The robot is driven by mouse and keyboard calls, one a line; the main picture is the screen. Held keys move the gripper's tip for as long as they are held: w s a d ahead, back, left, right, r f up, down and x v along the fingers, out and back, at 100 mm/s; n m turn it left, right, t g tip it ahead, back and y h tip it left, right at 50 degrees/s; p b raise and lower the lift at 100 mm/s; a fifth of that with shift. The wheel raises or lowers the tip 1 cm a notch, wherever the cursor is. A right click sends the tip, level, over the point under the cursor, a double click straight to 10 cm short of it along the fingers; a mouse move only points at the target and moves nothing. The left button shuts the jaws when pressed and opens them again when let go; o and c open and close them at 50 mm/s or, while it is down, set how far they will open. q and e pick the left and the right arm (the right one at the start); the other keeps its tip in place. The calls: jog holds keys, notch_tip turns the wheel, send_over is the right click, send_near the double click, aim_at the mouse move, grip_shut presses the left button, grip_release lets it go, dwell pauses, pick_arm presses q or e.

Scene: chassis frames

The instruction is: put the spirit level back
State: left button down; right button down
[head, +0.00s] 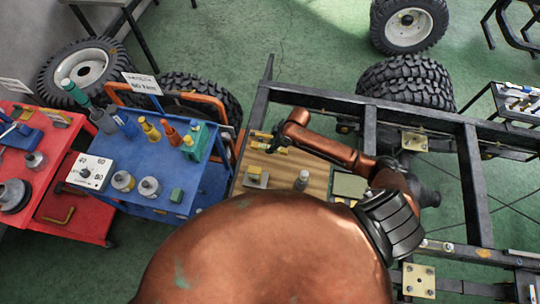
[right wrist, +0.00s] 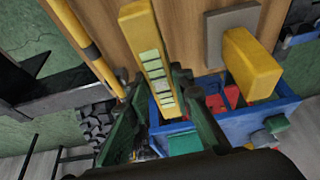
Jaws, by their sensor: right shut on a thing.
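The spirit level (right wrist: 150,55) is a yellow bar with a row of pale green panels along one face. My right gripper (right wrist: 160,88) is shut on it, with one dark green finger on each side, in the right wrist view. In the head view the right gripper (head: 262,137) is over the far left part of the wooden board (head: 316,176), inside the chassis frame. The wrist view does not show clearly whether the level touches the board. My left gripper is not in view.
A yellow block on a grey plate (head: 256,178) is close to the held level. The blue cart (head: 180,205), carrying several tools, stands left of the board, with a red cabinet (head: 75,195) further left. Dark chassis rails (head: 330,98) and tyres (head: 405,83) lie beyond.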

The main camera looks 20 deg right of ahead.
aim_at(281, 149)
notch_tip(281, 149, down, 8)
dwell(0.4)
jog(key=c, duration=1.7)
grip_release()
jog(key=shift+f, duration=0.15)
jog(key=v, duration=1.2)
jog(key=shift+a, duration=0.1)
